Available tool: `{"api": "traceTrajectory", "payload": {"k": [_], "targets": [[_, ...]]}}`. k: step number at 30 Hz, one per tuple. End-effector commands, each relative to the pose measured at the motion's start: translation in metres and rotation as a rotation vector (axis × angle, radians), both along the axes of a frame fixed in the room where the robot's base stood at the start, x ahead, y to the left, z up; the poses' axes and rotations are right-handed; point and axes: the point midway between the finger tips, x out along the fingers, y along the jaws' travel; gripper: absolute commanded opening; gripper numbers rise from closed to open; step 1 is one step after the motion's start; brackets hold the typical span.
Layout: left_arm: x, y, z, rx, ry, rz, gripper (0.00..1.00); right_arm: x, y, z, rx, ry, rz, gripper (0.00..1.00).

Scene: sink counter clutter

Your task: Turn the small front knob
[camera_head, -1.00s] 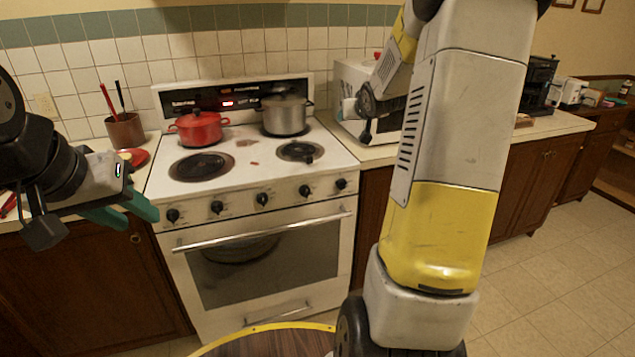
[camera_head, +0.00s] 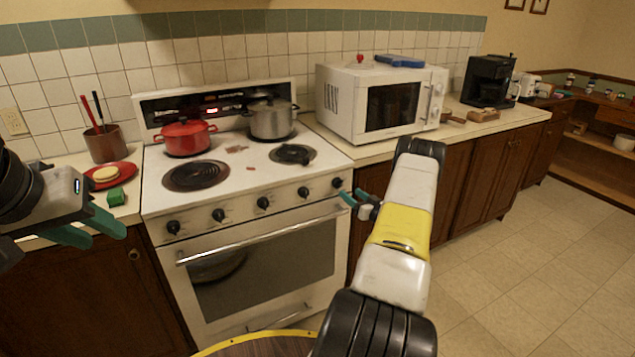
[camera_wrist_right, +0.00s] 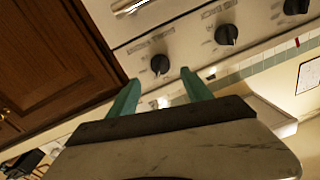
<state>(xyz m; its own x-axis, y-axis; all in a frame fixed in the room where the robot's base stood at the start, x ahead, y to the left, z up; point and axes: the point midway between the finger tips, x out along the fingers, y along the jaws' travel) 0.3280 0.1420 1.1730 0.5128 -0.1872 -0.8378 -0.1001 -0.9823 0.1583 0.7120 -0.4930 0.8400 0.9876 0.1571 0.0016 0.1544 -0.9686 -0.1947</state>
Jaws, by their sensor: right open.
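The white stove has a row of several black knobs along its front panel. The rightmost knob (camera_head: 337,183) is closest to my right gripper (camera_head: 357,204), which is at the stove's right front corner, slightly right of and below that knob. In the right wrist view that knob (camera_wrist_right: 160,63) lies ahead of the gap between the teal fingers (camera_wrist_right: 160,92), apart from them. The right gripper is open and empty. A second knob (camera_wrist_right: 227,34) sits beside it. My left gripper (camera_head: 92,230) is open and empty above the left counter's front edge.
The oven handle (camera_head: 262,234) runs below the knobs. A red pot (camera_head: 186,138) and a steel pot (camera_head: 270,120) stand on the back burners. A microwave (camera_head: 340,103) is on the right counter. A green block (camera_head: 116,197) and red plate (camera_head: 122,178) are at left.

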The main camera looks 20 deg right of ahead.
Motion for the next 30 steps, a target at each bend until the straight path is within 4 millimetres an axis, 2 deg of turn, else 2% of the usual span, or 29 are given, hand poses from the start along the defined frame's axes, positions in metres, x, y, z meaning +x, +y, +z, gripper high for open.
{"api": "traceTrajectory", "payload": {"k": [6, 12, 23, 26, 30], "targets": [[0.000, 0.000, 0.000, 0.000, 0.000, 0.000, 0.36, 0.037, 0.008, 0.001, -0.002, -0.002, 0.003, 0.58], [0.000, 0.000, 0.000, 0.000, 0.000, 0.000, 0.36, 0.061, 0.011, 0.001, 0.000, 0.000, 0.000, 0.58], [0.000, 0.000, 0.000, 0.000, 0.000, 0.000, 0.36, 0.069, 0.012, 0.001, 0.001, 0.001, -0.001, 0.58], [0.000, 0.000, 0.000, 0.000, 0.000, 0.000, 0.36, 0.069, 0.012, 0.001, 0.001, 0.001, -0.001, 0.42], [0.000, 0.000, 0.000, 0.000, 0.000, 0.000, 0.36, 0.069, 0.012, 0.001, 0.001, 0.001, -0.001, 0.15]]}}
